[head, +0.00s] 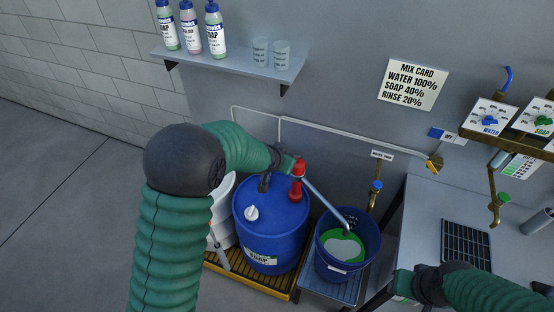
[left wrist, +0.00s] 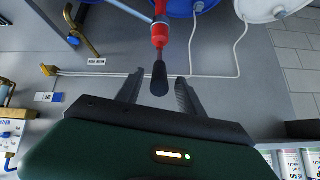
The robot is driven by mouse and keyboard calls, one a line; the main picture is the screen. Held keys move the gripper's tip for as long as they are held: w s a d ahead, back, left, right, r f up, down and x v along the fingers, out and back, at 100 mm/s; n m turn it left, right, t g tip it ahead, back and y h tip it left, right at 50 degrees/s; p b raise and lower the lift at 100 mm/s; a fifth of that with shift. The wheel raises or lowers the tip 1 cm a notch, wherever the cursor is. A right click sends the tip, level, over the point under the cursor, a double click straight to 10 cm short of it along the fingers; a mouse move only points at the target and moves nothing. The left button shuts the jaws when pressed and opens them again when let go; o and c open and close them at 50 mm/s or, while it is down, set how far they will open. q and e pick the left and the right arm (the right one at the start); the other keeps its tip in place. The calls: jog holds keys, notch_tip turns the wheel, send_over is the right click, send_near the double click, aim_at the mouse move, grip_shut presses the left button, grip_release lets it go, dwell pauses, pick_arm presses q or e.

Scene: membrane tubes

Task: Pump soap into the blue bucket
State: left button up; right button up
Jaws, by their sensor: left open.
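The blue bucket (head: 322,264) stands on a grate, with green and whitish contents inside. The blue soap drum (head: 258,232) stands left of it, labelled SOAP. A red pump (head: 296,188) rises from the drum, and its grey spout (head: 328,208) slants down over the bucket. My left gripper (head: 287,163) is at the top of the pump. In the left wrist view, its fingers (left wrist: 157,92) are open, with the black pump handle (left wrist: 159,79) between them and gaps visible at both sides. My right gripper (head: 402,285) is low at the right, its fingers unclear.
A yellow grate (head: 238,280) lies under the drum, and a white container (head: 222,208) stands behind it to the left. A shelf (head: 225,62) holds bottles and cups. A mix card (head: 413,86) hangs on the wall. A counter (head: 418,218) with taps is at right.

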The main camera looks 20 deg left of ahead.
pick_arm(q)
jog(key=v, duration=1.2)
jog(key=shift+s+r, duration=0.2)
jog(key=shift+s, duration=0.1)
jog(key=shift+w, duration=0.15)
